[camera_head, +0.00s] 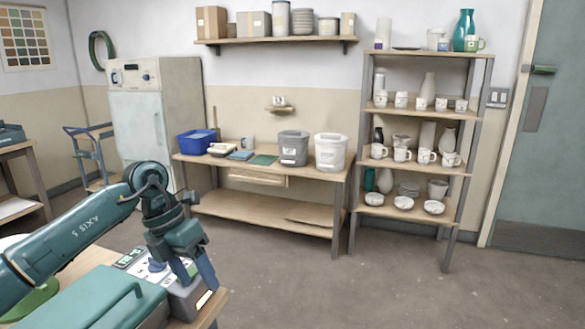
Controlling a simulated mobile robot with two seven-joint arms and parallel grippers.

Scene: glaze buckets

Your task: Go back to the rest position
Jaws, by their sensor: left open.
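My left gripper (197,276) points down at the right corner of the near table (215,308). Its jaws are open and I see nothing held between them. It hangs at or just above a grey box-like device (180,298); whether it touches this is unclear. My right gripper does not show. A grey bucket (293,149) and a white bucket (331,153) stand upright side by side on the wooden workbench (255,177) at the back wall, well away from my gripper.
A teal case (95,300) with a handle lies on the near table beside my arm. A blue bin (195,143) stands on the workbench. A shelf rack (422,170) with cups and vases stands at right, before a door (550,150). The floor (350,290) between is clear.

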